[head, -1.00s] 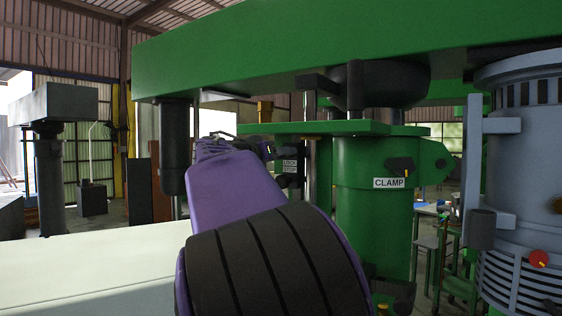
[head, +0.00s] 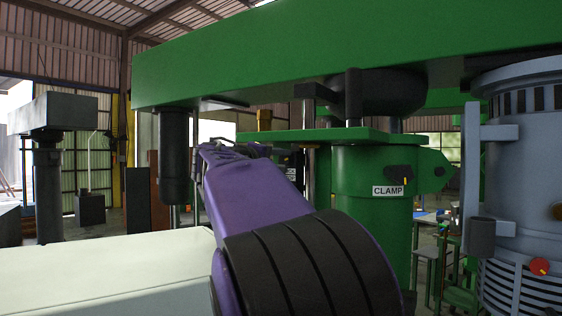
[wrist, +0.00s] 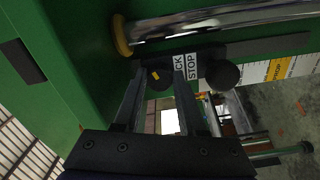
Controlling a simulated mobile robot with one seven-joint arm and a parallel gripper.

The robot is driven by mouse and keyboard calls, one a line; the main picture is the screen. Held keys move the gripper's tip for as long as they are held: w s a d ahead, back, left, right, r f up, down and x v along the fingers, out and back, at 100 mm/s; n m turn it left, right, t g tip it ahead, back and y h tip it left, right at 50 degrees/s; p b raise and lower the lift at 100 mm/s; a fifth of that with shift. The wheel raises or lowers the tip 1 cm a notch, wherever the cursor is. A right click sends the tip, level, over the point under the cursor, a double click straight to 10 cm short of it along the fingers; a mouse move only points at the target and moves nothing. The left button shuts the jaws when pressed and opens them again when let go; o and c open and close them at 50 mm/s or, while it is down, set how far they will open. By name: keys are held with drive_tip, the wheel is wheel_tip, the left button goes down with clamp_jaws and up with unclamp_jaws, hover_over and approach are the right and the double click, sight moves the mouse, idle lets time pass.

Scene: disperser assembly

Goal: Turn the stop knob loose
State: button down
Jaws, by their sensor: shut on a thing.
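The stop knob (wrist: 158,78) is a dark round knob with a small yellow mark. In the wrist view it sits between the fingertips of my gripper (wrist: 160,82), which is shut on it. A white label (wrist: 188,68) reading "STOP", its other word partly covered by a finger, is right beside it. A second dark round knob (wrist: 223,75) lies to the right, outside the fingers. In the head view my gripper (head: 255,148) is small and reaches the stop block behind my purple arm. The stop knob itself is hidden there.
A polished rod (wrist: 230,22) runs just beyond the knobs. In the head view a green column (head: 372,222) with a "CLAMP" label (head: 388,191) and its dark knob (head: 398,172) stands to the right. A green beam (head: 330,50) spans overhead, and a dark cylinder (head: 174,155) hangs at left.

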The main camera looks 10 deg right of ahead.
drive_tip(key=n, duration=0.2)
drive_tip(key=n+p, duration=0.1)
drive_tip(key=n, duration=0.1)
drive_tip(key=shift+r, duration=0.3)
drive_tip(key=shift+n+p, duration=0.75)
drive_tip(key=shift+n, duration=0.55)
drive_tip(key=shift+c, duration=2.3)
unclamp_jaws()
drive_tip(key=shift+f, duration=0.1)
